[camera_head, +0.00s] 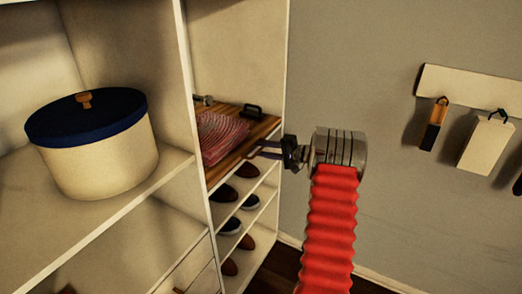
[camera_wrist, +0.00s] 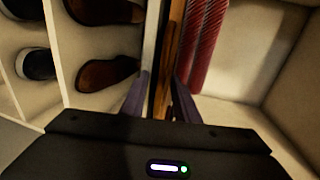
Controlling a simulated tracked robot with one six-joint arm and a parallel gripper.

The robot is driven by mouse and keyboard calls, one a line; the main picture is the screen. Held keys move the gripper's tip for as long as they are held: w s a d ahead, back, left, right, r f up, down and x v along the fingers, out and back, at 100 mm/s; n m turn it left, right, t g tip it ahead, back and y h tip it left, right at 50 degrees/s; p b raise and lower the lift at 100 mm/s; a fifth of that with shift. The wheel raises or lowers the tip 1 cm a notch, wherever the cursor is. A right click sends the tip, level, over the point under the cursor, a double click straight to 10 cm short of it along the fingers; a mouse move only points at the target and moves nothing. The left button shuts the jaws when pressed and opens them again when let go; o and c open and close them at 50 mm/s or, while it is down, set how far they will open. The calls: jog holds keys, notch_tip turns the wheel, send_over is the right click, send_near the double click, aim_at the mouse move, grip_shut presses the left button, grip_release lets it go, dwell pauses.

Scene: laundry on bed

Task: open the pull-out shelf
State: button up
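The pull-out shelf (camera_head: 261,130) is a brown wooden board in the narrow right-hand column of the closet, above the shoe racks. A folded red striped cloth (camera_head: 220,137) lies on it, and a small dark handle-like piece (camera_head: 252,111) is near its back right corner. My gripper (camera_head: 262,150) is at the shelf's front edge. In the wrist view the shelf (camera_wrist: 171,50) shows edge-on, and my gripper (camera_wrist: 161,98) has its two fingers apart, one on each side of the board's edge. I cannot make out firm contact on both sides.
Shoes (camera_head: 229,226) stand on racks below the shelf. A cream round box (camera_head: 95,160) with a dark blue lid is on the left closet shelf. A wall rail (camera_head: 470,86) with hanging items is at the right. The wall between the closet and rail is bare.

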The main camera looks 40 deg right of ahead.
jog(key=shift+w+a+f, duration=0.15)
jog(key=shift+w+a, duration=0.05)
jog(key=shift+w, duration=0.2)
grip_shut()
dwell(0.4)
